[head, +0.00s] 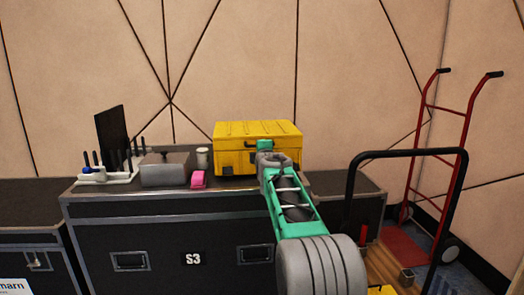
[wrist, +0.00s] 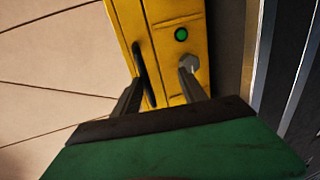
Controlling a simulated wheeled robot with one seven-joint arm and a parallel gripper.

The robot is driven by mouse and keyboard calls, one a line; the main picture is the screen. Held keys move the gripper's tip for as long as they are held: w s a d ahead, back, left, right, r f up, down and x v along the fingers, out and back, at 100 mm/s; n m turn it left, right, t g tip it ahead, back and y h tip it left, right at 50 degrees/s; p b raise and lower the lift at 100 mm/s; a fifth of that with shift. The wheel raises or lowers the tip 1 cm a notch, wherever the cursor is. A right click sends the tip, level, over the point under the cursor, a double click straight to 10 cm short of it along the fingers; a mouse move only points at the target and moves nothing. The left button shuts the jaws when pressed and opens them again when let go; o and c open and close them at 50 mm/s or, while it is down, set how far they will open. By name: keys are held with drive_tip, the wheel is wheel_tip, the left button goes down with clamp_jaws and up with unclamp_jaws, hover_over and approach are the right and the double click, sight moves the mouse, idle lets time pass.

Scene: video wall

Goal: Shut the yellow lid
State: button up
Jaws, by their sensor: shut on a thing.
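The yellow lid (head: 257,129) is the top of a yellow case (head: 231,162) on the black flight case. In the head view it looks down and level, with no clear gap; a small gap cannot be ruled out. My gripper (head: 265,146) is at the right part of the case's front, and my arm hides that corner. In the wrist view my gripper (wrist: 165,78) has its fingers apart with yellow case (wrist: 160,45) between them. The left finger is by a black handle, the right by a grey latch and a green dot. Exactly which part it grips is unclear.
A red hand truck (head: 440,125) and a black cart handle (head: 405,153) stand at right.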

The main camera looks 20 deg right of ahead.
drive_tip(key=shift+f, duration=0.8)
drive_tip(key=r+p+v, duration=0.1)
drive_tip(key=v, duration=0.7)
drive_tip(key=shift+r, duration=0.25)
drive_tip(key=shift+w, duration=0.1)
